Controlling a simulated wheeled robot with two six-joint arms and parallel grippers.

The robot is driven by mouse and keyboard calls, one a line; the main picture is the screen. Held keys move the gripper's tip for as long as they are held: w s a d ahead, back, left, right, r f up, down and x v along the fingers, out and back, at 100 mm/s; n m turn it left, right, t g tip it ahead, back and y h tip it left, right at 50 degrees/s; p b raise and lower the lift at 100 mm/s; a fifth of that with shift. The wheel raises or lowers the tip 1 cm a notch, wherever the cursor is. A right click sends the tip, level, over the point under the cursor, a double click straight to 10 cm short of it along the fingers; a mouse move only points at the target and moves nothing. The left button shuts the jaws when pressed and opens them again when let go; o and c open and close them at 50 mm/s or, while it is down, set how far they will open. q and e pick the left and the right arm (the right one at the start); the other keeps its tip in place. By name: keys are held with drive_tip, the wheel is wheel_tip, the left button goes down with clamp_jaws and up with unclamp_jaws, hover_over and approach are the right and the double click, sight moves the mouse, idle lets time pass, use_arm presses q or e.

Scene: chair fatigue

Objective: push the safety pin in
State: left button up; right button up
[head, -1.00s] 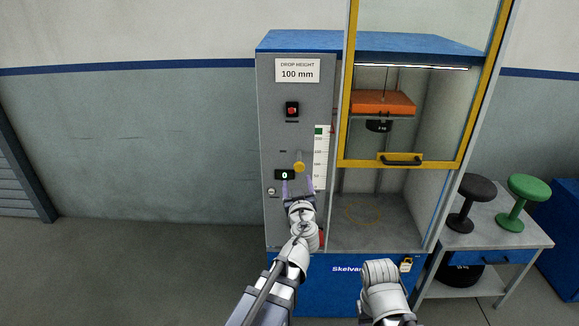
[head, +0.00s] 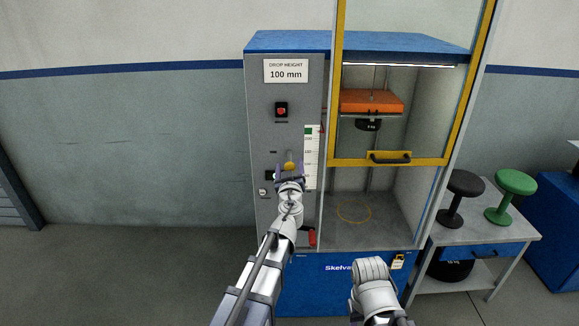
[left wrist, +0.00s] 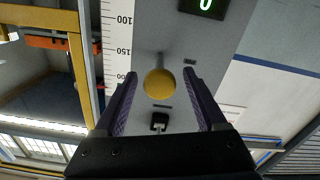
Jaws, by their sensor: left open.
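The pin with a round yellow knob (head: 290,166) sticks out of the grey front panel (head: 284,215) of the test machine. My left gripper (head: 289,174) is at the knob in the head view and partly covers it. In the left wrist view the yellow knob (left wrist: 159,83) lies between the two dark fingers, with a gap on each side. The left gripper is open and holds nothing. Its grey shaft shows behind the knob.
A red switch (head: 281,110) is above the knob, and a white scale (head: 311,158) is to its right. The yellow-framed guard door (head: 375,160) is raised over the chamber, where an orange weight (head: 371,102) hangs. A side table (head: 484,240) holds two stools.

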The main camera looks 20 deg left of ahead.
use_arm(q)
drive_tip(key=shift+w+a, duration=0.15)
drive_tip(key=shift+w, duration=0.3)
clamp_jaws()
idle(0.3)
idle(0.9)
